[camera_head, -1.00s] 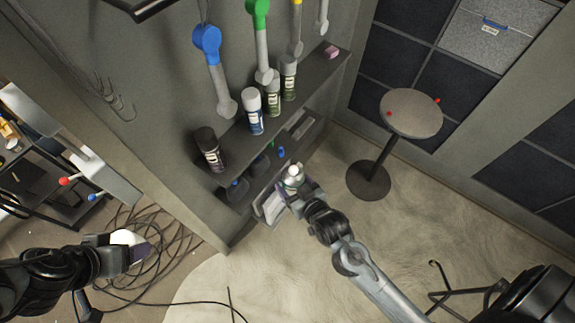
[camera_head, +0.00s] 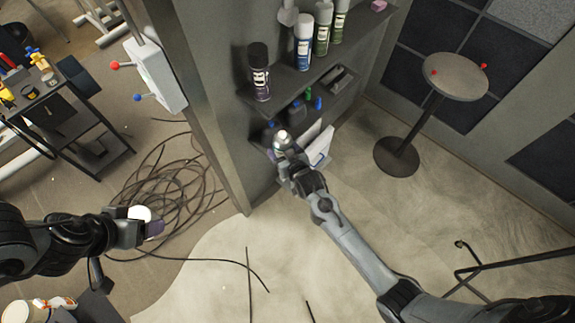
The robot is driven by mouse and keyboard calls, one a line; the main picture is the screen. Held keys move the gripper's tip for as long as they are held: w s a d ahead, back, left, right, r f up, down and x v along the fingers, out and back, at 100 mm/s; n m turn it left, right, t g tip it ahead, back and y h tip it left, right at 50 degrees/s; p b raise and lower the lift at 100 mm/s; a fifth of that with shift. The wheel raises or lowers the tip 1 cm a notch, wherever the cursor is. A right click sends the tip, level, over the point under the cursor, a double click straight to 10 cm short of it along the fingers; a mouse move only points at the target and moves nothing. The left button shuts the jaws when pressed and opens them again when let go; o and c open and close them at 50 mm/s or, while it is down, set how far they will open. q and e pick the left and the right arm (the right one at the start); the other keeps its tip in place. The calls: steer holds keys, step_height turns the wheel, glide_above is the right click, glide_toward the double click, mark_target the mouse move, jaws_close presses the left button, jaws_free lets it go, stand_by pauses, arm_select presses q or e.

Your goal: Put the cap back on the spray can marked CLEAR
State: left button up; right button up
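My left gripper (camera_head: 148,228) is at the left, above the floor cables. It is shut on a small white rounded cap (camera_head: 140,213). My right gripper (camera_head: 282,158) is in front of the lower shelf at the middle. It is shut on a spray can with a pale top (camera_head: 282,138), held roughly upright. The can's top shows no large cap. Its label is too small to read, and its lower part is hidden by the gripper. The cap and the can are well apart.
Several capped cans stand on the upper shelf, including a black one (camera_head: 259,72) and a blue-white one (camera_head: 304,42). The lower shelf holds bottles and a white box (camera_head: 319,147). A round table (camera_head: 455,76) stands right. A black cart (camera_head: 75,120) stands left. Cables (camera_head: 170,185) lie on the floor.

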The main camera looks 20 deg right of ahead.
arm_select(q)
steer(key=shift+f, duration=0.1)
stand_by(0.4)
steer(key=w+d+r, duration=0.3)
steer(key=w+d, duration=0.4)
steer(key=w, duration=0.2)
steer(key=w+d+r, duration=0.3)
steer(key=w+d, duration=0.4)
steer(key=w, duration=0.1)
glide_above(281, 133)
steer(key=a, duration=0.1)
step_height(281, 133, down, 9)
steer(key=shift+r, duration=0.2)
steer(key=shift+s+d+f, duration=0.35)
steer(key=shift+f, duration=2.95)
